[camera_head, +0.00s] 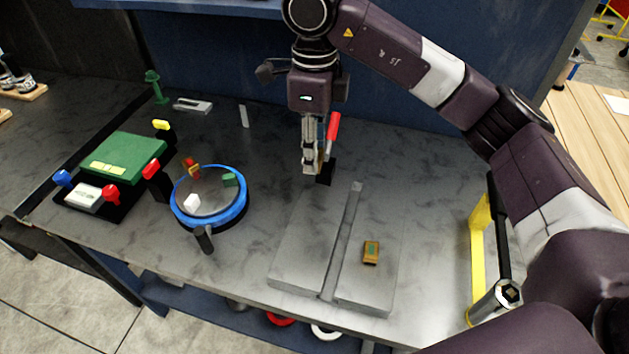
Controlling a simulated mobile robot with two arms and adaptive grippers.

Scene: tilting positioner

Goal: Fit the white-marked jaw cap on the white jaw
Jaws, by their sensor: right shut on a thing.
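The white jaw (192,203) is a small white block at the front left of the blue-rimmed round positioner plate (240,211). Nothing sits on its top. My right gripper (318,170) points down behind the grey slotted block, to the right of the positioner and apart from it. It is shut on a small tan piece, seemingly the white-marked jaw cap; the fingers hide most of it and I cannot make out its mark. A green jaw (231,180) and a red jaw (193,173) with a brownish cap also stand on the plate. My left gripper is out of view.
A green-marked cap (371,252) lies on the grey slotted block (310,250). A red-handled thing (333,126) shows beside my right gripper. A green box with coloured knobs (125,155) stands at left. A yellow-and-black frame (478,250) stands at right.

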